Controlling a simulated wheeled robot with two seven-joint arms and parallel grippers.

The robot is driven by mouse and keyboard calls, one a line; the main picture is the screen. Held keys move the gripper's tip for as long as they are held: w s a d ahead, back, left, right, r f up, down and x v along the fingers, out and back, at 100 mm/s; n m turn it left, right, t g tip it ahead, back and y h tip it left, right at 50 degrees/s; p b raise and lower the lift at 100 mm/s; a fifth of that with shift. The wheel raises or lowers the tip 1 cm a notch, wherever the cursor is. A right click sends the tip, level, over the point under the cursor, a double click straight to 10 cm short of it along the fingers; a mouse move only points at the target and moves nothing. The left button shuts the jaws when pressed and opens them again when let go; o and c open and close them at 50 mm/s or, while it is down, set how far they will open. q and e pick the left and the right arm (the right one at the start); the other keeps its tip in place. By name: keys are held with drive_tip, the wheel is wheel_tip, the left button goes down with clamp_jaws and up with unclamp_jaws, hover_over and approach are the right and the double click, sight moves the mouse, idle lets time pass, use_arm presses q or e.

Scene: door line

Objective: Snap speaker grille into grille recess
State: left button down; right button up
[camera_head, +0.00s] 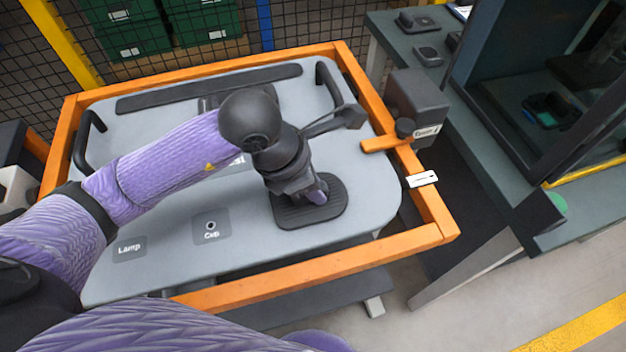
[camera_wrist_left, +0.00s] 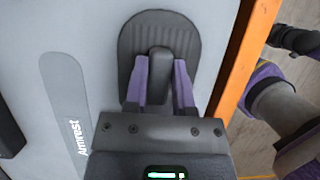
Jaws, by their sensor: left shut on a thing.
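The speaker grille (camera_head: 298,213) is a dark, ribbed, rounded plate lying against the lower right of the grey door panel (camera_head: 180,195). In the left wrist view the grille (camera_wrist_left: 160,28) shows its ribs and a raised dark grip block. My left gripper (camera_head: 318,194) is shut on that block, with one purple finger on each side; it also shows in the left wrist view (camera_wrist_left: 160,92). No recess outline shows around the grille, and whatever is under it is hidden. I cannot tell whether it sits flush. My right gripper is not in view.
An orange frame (camera_head: 290,273) surrounds the panel. Dark handles stand at its left (camera_head: 88,138) and upper right (camera_head: 326,82). A grey box (camera_head: 417,95) and orange bracket (camera_head: 385,144) sit at the right edge. A bench (camera_head: 440,75) with dark parts stands beyond.

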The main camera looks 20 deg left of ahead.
use_arm(q)
drive_tip(key=shift+c, duration=1.8)
unclamp_jaws()
drive_tip(key=p+v, duration=0.2)
drive_tip(key=v, duration=0.8)
